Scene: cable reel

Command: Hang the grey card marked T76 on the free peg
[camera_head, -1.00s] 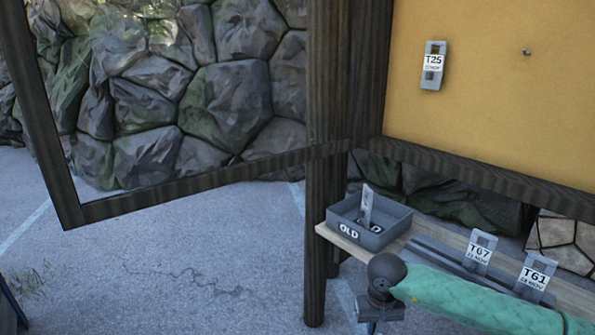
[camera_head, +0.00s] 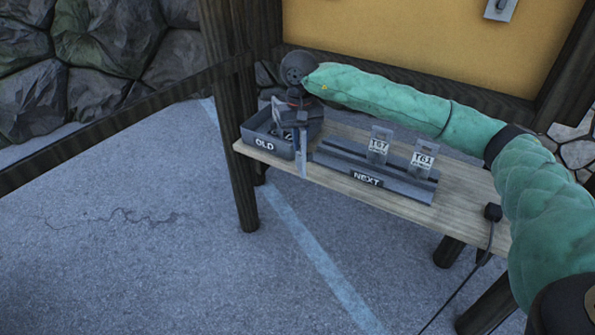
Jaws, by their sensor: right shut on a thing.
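My right gripper (camera_head: 298,112) points down at the right side of the OLD tray. It is shut on a thin grey card-like piece (camera_head: 303,160), which hangs nearly edge-on beside the tray's right wall. I cannot read a mark on it. Two grey cards stand in the NEXT rack (camera_head: 406,190): one seems to read T67 (camera_head: 379,147), the other T61 (camera_head: 422,160). No card marked T76 can be read. The free peg is out of view. A hung card (camera_head: 499,9) is cut off at the top of the yellow board (camera_head: 420,45). My left gripper is not in view.
The OLD tray (camera_head: 262,146) stands at the left end of the wooden shelf (camera_head: 470,213). A dark post (camera_head: 235,130) rises beside it. My right arm crosses above the rack. A black cable hangs at the shelf's right. The pavement in front is clear.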

